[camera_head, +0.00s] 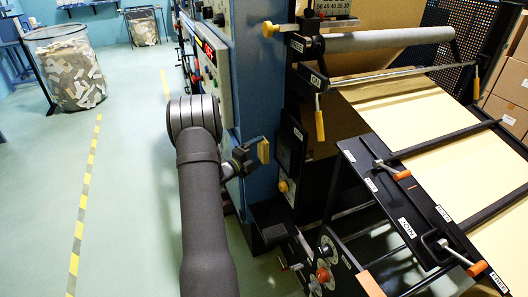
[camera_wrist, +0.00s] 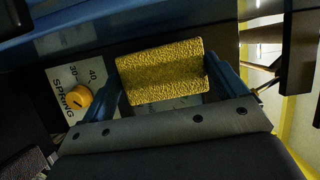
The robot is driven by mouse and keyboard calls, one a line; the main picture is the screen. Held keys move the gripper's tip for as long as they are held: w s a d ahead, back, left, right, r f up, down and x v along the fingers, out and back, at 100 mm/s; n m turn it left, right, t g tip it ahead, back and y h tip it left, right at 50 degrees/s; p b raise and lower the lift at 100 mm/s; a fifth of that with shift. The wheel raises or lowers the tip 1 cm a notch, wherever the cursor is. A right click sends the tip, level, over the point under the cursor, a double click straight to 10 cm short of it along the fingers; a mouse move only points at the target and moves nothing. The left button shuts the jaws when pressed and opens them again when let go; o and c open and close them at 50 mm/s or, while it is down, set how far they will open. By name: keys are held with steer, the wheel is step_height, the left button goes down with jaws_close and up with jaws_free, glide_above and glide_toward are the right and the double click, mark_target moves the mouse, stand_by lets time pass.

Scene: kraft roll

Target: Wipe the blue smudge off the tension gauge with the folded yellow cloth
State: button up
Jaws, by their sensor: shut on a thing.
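The folded yellow cloth (camera_wrist: 162,72) is between the two blue fingers of my gripper (camera_wrist: 168,82), which is shut on it, in the wrist view. In the head view the cloth (camera_head: 263,151) is a small yellow block at the tip of my gripper (camera_head: 250,152), left of the dark machine side. Behind the cloth in the wrist view is a pale panel (camera_wrist: 62,76) lettered SPRING, with numbers and a yellow knob (camera_wrist: 79,97). The cloth covers part of this panel; I cannot tell whether they touch. No blue smudge shows, and I cannot tell which surface is the tension gauge.
A blue control cabinet (camera_head: 257,75) stands just behind my gripper. A grey roller (camera_head: 390,38) and a brown paper web (camera_head: 430,130) lie to the right. A black frame with clamps (camera_head: 395,215) is at lower right. The green floor (camera_head: 125,190) at left is open.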

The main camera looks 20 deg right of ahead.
steer(key=shift+a, duration=0.65)
steer(key=shift+a, duration=1.5)
